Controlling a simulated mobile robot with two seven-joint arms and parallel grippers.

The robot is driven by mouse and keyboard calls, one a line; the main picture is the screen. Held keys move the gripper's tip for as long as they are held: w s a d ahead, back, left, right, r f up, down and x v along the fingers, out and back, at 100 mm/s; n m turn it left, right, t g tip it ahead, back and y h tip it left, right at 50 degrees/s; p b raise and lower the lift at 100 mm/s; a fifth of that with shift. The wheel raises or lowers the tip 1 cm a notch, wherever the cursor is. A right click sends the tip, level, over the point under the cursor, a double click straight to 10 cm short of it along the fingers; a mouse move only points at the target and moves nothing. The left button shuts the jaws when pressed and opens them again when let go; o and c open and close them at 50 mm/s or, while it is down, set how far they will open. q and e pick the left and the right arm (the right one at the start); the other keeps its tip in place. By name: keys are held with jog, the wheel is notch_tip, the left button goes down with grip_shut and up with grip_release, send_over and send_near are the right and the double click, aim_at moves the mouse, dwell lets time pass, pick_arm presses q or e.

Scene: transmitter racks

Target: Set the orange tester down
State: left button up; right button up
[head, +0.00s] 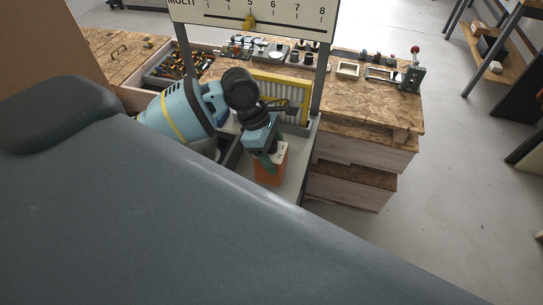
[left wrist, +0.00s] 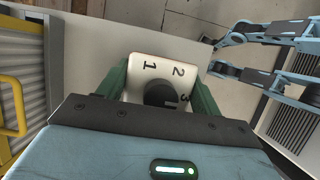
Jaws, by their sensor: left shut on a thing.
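The orange tester (head: 271,170) is a box with an orange body, seen in the head view over a pale shelf (head: 296,170) in the rack frame. My left gripper (head: 268,157) comes down on it from above and is shut on it. In the left wrist view, the tester's white top (left wrist: 160,75) shows the numbers 1, 2 and 3 and a black knob. The green fingers of my left gripper (left wrist: 163,92) hold it from both sides. I cannot tell whether its underside touches the shelf. I do not clearly see my right gripper.
A yellow frame (head: 305,102) stands close behind the gripper. A grey post (head: 321,75) and a numbered sign (head: 270,14) rise above. A wooden workbench (head: 380,112) behind holds several small parts.

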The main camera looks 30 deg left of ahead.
pick_arm(q)
jog(key=shift+w+a, duration=0.15)
jog(key=shift+a, duration=0.1)
jog(key=f, duration=0.2)
jog(key=shift+w+a+f, duration=0.15)
jog(key=shift+a+f, duration=0.2)
jog(key=shift+f, duration=0.4)
jog(key=shift+f, duration=0.1)
jog(key=o, duration=1.2)
jog(key=shift+o, duration=0.2)
jog(key=v, duration=1.2)
